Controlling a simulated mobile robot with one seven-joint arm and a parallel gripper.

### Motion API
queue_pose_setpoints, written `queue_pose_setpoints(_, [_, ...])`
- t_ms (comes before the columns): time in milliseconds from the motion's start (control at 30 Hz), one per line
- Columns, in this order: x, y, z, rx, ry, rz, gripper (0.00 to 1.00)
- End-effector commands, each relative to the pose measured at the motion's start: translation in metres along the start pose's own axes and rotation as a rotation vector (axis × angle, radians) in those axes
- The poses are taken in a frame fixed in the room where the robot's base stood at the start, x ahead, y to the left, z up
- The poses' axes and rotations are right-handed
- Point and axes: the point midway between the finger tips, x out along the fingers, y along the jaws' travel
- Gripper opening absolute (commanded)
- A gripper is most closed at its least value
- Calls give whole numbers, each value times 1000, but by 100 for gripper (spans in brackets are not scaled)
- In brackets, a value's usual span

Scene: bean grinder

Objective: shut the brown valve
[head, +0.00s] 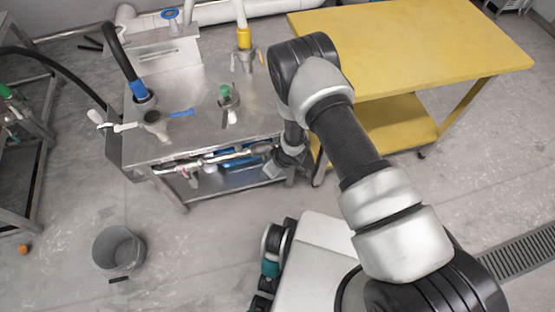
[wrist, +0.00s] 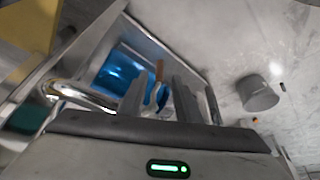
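In the head view my gripper (head: 271,170) is low at the front right of the steel bench (head: 190,133), near the end of a horizontal pipe (head: 215,159). The brown handle cannot be made out there. The pipe also shows in the wrist view (wrist: 80,95).
A blue object (head: 238,160) sits under the bench top and shows in the wrist view (wrist: 120,68). A yellow table (head: 420,45) stands to the right. A grey bucket (head: 118,250) is on the floor at left. Hoses and other valves are on the bench.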

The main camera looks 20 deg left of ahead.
Motion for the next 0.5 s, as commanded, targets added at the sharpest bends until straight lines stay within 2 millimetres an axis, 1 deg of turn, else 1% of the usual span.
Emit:
queue_pose_setpoints(33, [-18, 1, -2, 3, 1, 1, 30])
queue_pose_setpoints(200, [-59, 1, -2, 3, 1, 1, 30])
queue_pose_setpoints(300, [-80, 0, -1, 3, 1, 0, 30])
queue_pose_setpoints(400, [-97, 0, -1, 2, 2, -1, 30])
queue_pose_setpoints(500, [-108, 0, 0, 2, 1, -1, 30])
